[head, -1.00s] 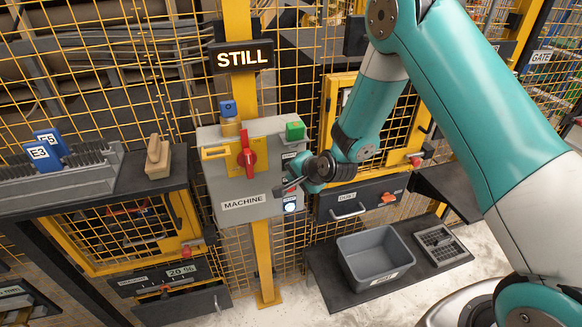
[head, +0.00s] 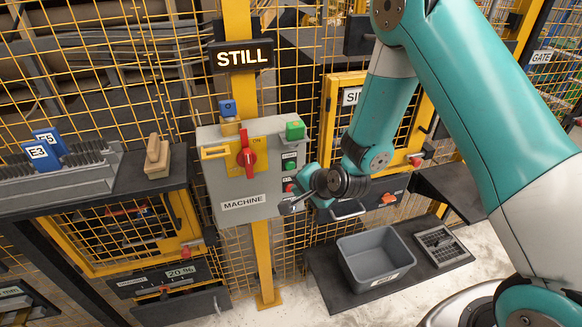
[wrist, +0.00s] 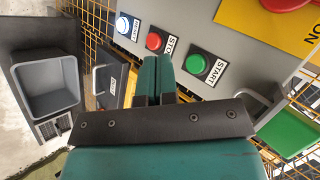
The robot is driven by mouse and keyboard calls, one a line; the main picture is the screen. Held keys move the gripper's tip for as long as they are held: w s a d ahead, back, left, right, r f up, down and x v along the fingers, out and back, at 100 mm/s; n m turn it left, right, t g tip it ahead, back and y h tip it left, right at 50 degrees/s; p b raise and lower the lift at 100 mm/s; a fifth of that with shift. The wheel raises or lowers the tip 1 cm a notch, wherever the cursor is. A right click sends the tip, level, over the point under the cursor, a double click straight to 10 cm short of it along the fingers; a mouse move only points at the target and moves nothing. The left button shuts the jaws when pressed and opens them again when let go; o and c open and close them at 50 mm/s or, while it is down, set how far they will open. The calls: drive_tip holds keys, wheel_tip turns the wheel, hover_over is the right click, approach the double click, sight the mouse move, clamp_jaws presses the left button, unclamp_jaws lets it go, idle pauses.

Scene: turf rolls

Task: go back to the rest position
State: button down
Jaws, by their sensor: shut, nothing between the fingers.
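My gripper (head: 287,208) is in front of the lower right of the grey machine box (head: 218,179) in the head view, shut and empty. In the wrist view my gripper's two fingers (wrist: 157,62) lie together, pointing toward the row of buttons. That row has a lit white button (wrist: 123,25), a red stop button (wrist: 155,41) and a green start button (wrist: 195,63). The fingertips appear close to the red button; I cannot tell the exact gap. The red rotary switch (head: 246,152) is on the box's yellow plate.
A grey bin (head: 372,262) and a dark grid tray (head: 440,246) stand on a low black platform, below right. A yellow mesh fence and post (head: 262,255) are behind the box. A wooden-handled brush (head: 156,155) lies on the left bench. A sign (head: 241,56) reads STILL.

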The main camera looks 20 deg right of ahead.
idle(0.3)
drive_tip(key=s+a+r+n+g+y+b, duration=0.2)
drive_tip(key=s+a+r+n+g+b, duration=0.3)
drive_tip(key=s+r+n, duration=0.4)
drive_tip(key=s+r+n+g+b, duration=0.1)
drive_tip(key=s+r+n, duration=0.1)
drive_tip(key=s, duration=0.4)
drive_tip(key=s+r+n+g+h, duration=0.1)
drive_tip(key=s+r+n, duration=0.2)
drive_tip(key=s, duration=0.4)
drive_tip(key=s+d+r+n+g+b, duration=0.1)
drive_tip(key=s+r+n+g, duration=0.1)
drive_tip(key=s+n, duration=0.2)
drive_tip(key=s, duration=0.2)
drive_tip(key=shift+s+r+h+b, duration=0.15)
drive_tip(key=shift+s+h+b, duration=0.15)
drive_tip(key=shift+s, duration=0.1)
